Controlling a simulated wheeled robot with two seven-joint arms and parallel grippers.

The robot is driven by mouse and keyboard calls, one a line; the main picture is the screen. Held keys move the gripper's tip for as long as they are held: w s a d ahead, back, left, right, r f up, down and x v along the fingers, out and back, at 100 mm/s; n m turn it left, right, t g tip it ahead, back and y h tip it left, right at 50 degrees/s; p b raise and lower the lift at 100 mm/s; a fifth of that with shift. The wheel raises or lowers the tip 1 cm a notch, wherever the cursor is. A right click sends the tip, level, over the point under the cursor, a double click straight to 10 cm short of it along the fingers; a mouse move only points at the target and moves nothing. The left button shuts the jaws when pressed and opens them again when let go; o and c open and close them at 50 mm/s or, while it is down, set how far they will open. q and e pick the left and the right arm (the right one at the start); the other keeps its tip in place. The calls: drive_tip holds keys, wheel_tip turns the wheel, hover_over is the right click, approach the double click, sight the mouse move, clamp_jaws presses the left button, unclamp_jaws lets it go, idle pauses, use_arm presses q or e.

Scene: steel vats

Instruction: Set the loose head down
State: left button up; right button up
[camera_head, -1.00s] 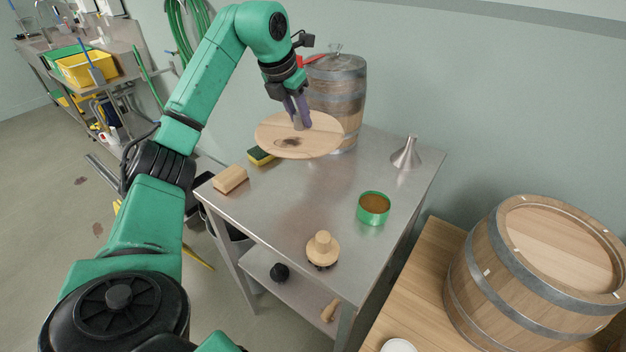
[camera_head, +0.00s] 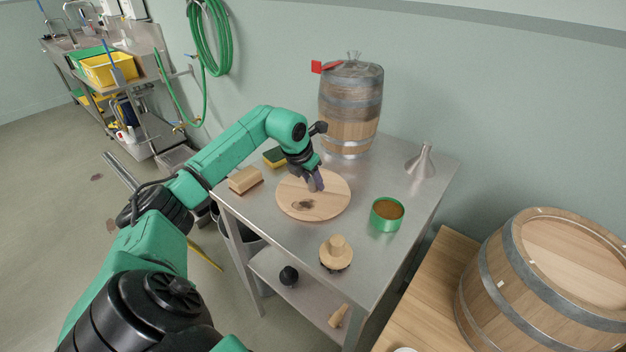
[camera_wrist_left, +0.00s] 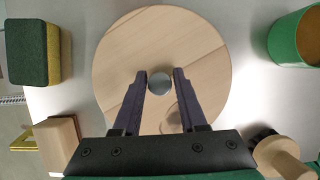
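The loose head is a round pale wooden disc (camera_head: 330,205) with a dark stain. It lies flat on the steel table (camera_head: 270,232) in the camera_head view and fills the middle of the left wrist view (camera_wrist_left: 205,45). A small grey round knob (camera_wrist_left: 160,84) shows at its middle. My left gripper (camera_head: 316,184) is low over the disc. In the wrist view its two dark fingers (camera_wrist_left: 160,74) stand apart on either side of the knob, with a narrow gap at each side. My right gripper is not in view.
Around the disc are a sponge (camera_head: 275,157), a wooden block (camera_head: 245,180), a green tin (camera_head: 387,214), a wooden-handled brush (camera_head: 336,252) and a steel funnel (camera_head: 421,161). A small barrel (camera_head: 350,105) stands behind. A large barrel (camera_head: 530,285) is at right.

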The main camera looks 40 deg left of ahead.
use_arm(q)
drive_tip(key=shift+o, duration=0.9)
drive_tip(key=shift+r, duration=0.1)
drive_tip(key=b+v, duration=0.1)
drive_tip(key=v, duration=1.1)
drive_tip(key=shift+b, duration=0.3)
drive_tip(key=shift+s+d, duration=0.1)
